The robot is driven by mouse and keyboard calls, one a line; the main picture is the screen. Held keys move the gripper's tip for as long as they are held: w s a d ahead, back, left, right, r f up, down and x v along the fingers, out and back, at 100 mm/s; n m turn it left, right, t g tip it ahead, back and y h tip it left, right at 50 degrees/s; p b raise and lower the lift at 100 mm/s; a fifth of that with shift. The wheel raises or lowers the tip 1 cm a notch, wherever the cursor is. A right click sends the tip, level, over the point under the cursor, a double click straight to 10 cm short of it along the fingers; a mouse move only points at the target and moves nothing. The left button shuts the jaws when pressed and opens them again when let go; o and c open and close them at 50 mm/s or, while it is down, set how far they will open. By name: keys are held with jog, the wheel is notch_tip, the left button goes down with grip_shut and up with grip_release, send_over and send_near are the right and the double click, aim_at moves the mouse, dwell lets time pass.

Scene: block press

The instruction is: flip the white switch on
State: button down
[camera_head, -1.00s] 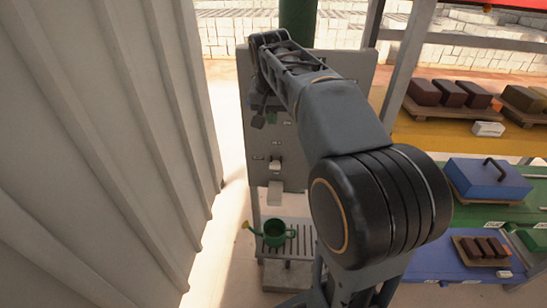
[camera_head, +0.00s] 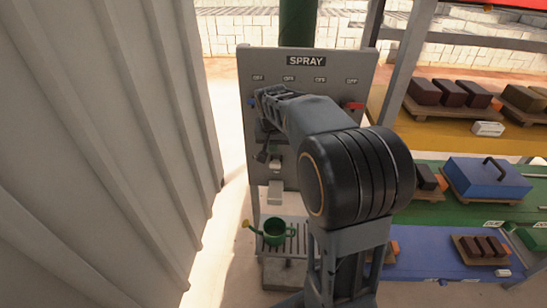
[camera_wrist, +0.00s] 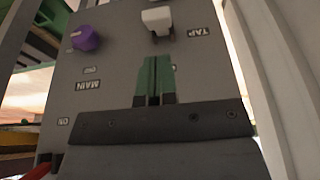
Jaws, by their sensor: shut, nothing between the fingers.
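The white switch (camera_head: 276,165) is a small block on the grey panel, below the covered middle. In the wrist view the white switch (camera_wrist: 157,22) is at the top centre, beside a TAP label. Its exact position is hard to tell. My gripper (camera_head: 263,157) is just left of and above the switch in the head view. In the wrist view my gripper (camera_wrist: 154,62) shows green fingers shut together, empty, with the tips pointing at the switch and a small gap between.
The panel (camera_head: 365,65) carries a SPRAY label, a red lever (camera_head: 353,105) and a blue lever (camera_head: 251,102). A purple knob (camera_wrist: 86,39) is near the switch. A green watering can (camera_head: 274,232) stands below. A corrugated wall (camera_head: 110,150) is left, shelves right.

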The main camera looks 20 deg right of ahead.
aim_at(274, 163)
jog(key=shift+x, duration=3.45)
jog(key=shift+f, duration=0.1)
